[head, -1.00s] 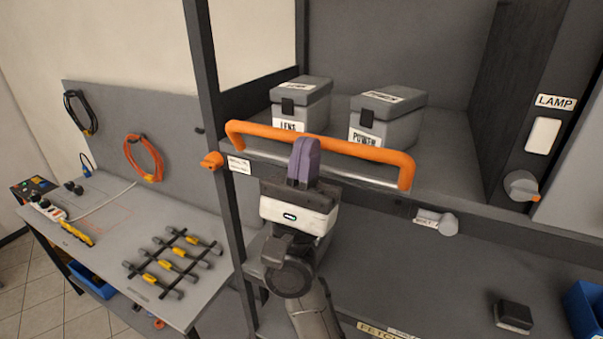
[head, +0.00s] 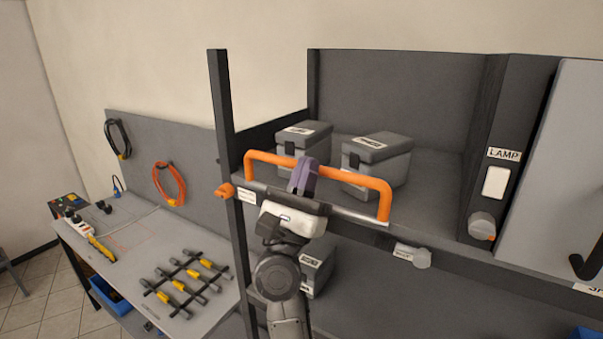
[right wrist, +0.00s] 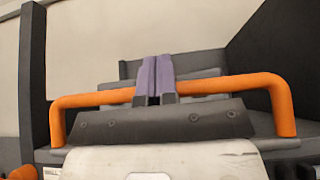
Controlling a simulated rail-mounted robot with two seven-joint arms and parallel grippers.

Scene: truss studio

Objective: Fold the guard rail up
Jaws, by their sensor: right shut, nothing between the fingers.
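The guard rail (head: 330,172) is an orange bar with a short leg at each end, standing up along the front edge of the upper shelf. In the right wrist view, the guard rail (right wrist: 235,84) crosses the picture behind my fingers. My right gripper (head: 309,162) is shut and empty, its purple fingers pointing up across the near side of the bar, left of its middle. In the right wrist view, the fingers of my right gripper (right wrist: 158,64) hide a short part of the bar. I cannot tell whether they touch it. My left gripper is not in view.
Two grey cases, one left (head: 304,142) and one right (head: 376,160), stand on the shelf behind the rail. An orange knob (head: 225,191) sits at the left post. A grey knob (head: 411,256) is below the shelf edge. A workbench (head: 115,262) stands at left.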

